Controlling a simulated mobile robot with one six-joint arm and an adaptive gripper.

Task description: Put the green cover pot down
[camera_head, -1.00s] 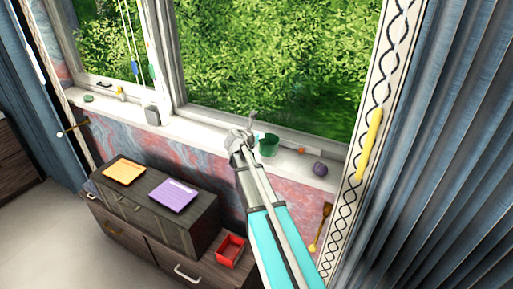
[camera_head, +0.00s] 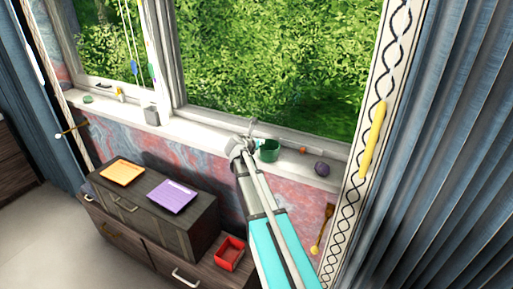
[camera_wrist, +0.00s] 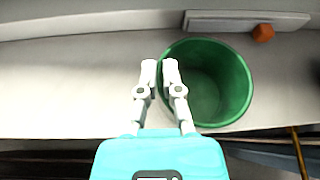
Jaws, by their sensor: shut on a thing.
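The green cover pot (camera_head: 268,152) is a round, open, empty pot at the white window sill (camera_head: 205,133), right of my gripper in the head view. In the wrist view the pot (camera_wrist: 212,100) is seen from above, right of the fingers. My gripper (camera_wrist: 160,68) is shut on the pot's left wall at the rim, its fingers close together. In the head view my gripper (camera_head: 252,131) is partly hidden by my wrist. The pot looks upright and is over or on the sill; I cannot tell whether its base touches.
A purple ball (camera_head: 322,169) and a small orange thing (camera_head: 303,150) are on the sill to the right. A grey box (camera_head: 151,116) stands on the sill to the left. Below are a dark cabinet (camera_head: 190,235) and a red tray (camera_head: 230,253). Bare sill lies left of the pot.

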